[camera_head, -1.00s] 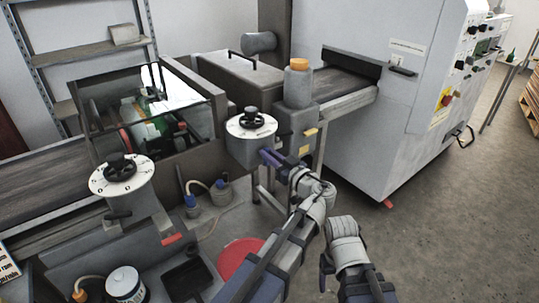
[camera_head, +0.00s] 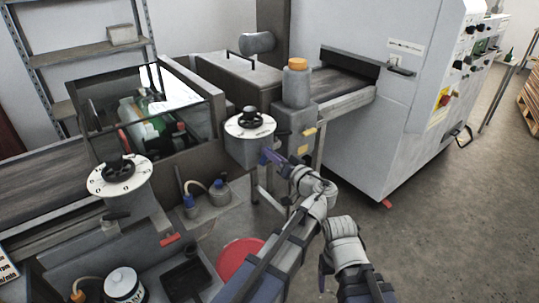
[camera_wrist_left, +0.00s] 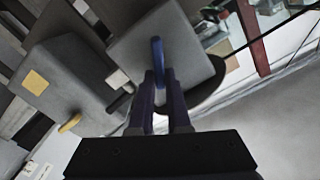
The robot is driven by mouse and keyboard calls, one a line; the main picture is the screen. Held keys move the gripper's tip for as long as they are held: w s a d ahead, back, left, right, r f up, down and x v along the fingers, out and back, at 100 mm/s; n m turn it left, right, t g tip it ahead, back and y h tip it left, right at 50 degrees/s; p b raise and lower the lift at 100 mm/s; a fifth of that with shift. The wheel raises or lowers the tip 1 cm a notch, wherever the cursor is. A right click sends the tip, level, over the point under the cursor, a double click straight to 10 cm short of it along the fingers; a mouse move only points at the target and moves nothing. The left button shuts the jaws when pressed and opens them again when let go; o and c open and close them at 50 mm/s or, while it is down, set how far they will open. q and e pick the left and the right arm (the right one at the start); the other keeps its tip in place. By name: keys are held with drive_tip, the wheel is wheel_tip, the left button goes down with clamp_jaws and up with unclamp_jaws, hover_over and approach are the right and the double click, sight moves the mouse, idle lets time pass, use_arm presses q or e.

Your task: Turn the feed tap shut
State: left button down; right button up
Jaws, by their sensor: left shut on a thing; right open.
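In the left wrist view a blue tap lever (camera_wrist_left: 157,52) stands out from a grey box-shaped body (camera_wrist_left: 185,55). My left gripper (camera_wrist_left: 164,80) is shut on the lever's near end, with a dark blue finger on each side. In the head view my left gripper (camera_head: 268,158) is at the lower right side of the grey housing (camera_head: 247,152) under the right-hand white dial. The lever is too small and covered to make out there. My right gripper (camera_head: 325,268) hangs low at the right, open and away from the machine.
A yellow lever (camera_wrist_left: 70,123) sticks out from the neighbouring grey block in the wrist view. An orange-capped grey bottle (camera_head: 297,88) stands on that block in the head view. A second white dial (camera_head: 120,176) is at the left. A red bucket (camera_head: 238,258) is on the floor.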

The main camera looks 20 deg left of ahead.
use_arm(q)
drive_tip(key=m, duration=0.4)
drive_tip(key=f+m+b, duration=0.1)
drive_tip(key=m, duration=0.6)
drive_tip(key=shift+w+d+f+m, duration=0.3)
idle(0.3)
drive_tip(key=c, duration=0.9)
unclamp_jaws()
